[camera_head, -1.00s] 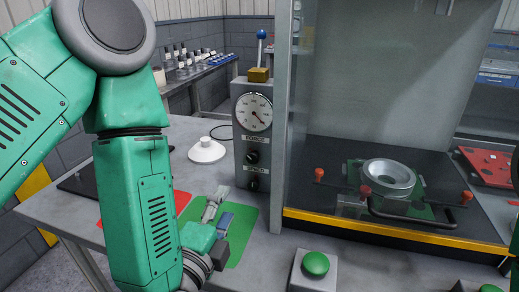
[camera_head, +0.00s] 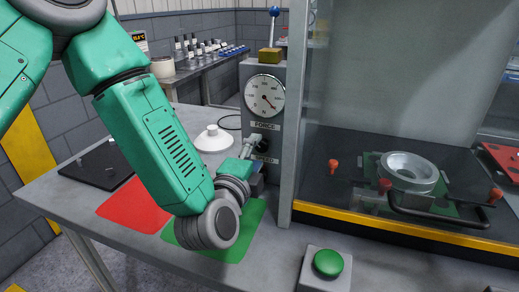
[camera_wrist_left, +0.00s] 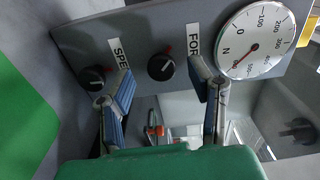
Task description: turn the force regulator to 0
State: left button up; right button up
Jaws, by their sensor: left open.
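The force regulator is a round black knob with a red mark under the FORCE label; in the left wrist view the knob (camera_wrist_left: 161,67) shows between my open fingers. In the head view the grey control box (camera_head: 247,92) carries a white force gauge (camera_head: 265,95), its needle pointing to the lower right. My left gripper (camera_head: 254,144) is in front of the box at the FORCE knob, partly covering it. In the wrist view my left gripper (camera_wrist_left: 167,82) is open and empty, its fingers either side of the force knob; contact cannot be told. My right gripper is not in view.
The speed knob (camera_wrist_left: 92,78) is close beside one finger. A blue-tipped lever (camera_head: 274,28) tops the box. A press bay with a metal ring (camera_head: 409,171) is to the right. A green button (camera_head: 328,263) stands in front. Red (camera_head: 134,207) and green (camera_head: 232,246) mats lie on the table.

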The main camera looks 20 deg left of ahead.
pick_arm(q)
jog(key=shift+w+d, duration=0.1)
jog(key=shift+w, duration=0.95)
jog(key=shift+w+d, duration=0.25)
jog(key=shift+w, duration=0.1)
jog(key=shift+a, duration=0.1)
grip_shut()
